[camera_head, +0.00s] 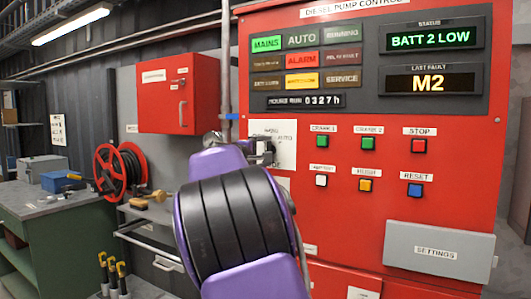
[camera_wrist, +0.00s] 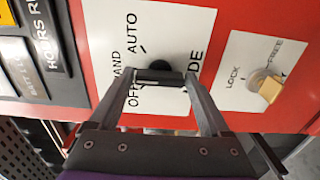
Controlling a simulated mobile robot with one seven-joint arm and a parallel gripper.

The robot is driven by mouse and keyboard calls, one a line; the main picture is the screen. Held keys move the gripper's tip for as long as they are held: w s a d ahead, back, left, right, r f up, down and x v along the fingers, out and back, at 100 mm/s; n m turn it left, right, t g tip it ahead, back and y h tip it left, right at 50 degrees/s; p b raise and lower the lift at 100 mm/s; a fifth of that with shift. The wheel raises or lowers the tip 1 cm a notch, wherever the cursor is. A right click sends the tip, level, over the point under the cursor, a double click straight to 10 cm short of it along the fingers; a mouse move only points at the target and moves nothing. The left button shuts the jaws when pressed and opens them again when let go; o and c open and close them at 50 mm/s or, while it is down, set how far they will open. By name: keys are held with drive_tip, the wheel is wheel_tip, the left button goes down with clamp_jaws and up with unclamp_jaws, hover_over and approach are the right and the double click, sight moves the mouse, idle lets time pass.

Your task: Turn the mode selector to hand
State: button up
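The mode selector (camera_wrist: 167,98) is a dark knob on a white plate (camera_wrist: 178,22) lettered HAND, OFF and AUTO, partly hidden by my gripper. In the wrist view my gripper (camera_wrist: 159,77) has its two fingers at either end of a dark bar in front of the knob, seemingly the selector's handle, with both tips against it. Which label the selector points to cannot be told. In the head view my gripper (camera_head: 264,150) is at the same plate (camera_head: 285,136), left on the red panel, and the knob is hidden there.
A LOCK/FREE plate with a brass-coloured piece (camera_wrist: 270,88) sits right of the selector in the wrist view. Push buttons (camera_head: 368,143) and a grey SETTINGS box (camera_head: 437,268) are to the right. A red cabinet (camera_head: 180,95) and hose reel (camera_head: 120,172) stand left.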

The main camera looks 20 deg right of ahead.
drive_tip(key=shift+o, duration=1)
drive_tip(key=b+v, duration=0.1)
drive_tip(key=v, duration=1.6)
drive_tip(key=shift+a, duration=0.2)
drive_tip(key=shift+s, duration=0.15)
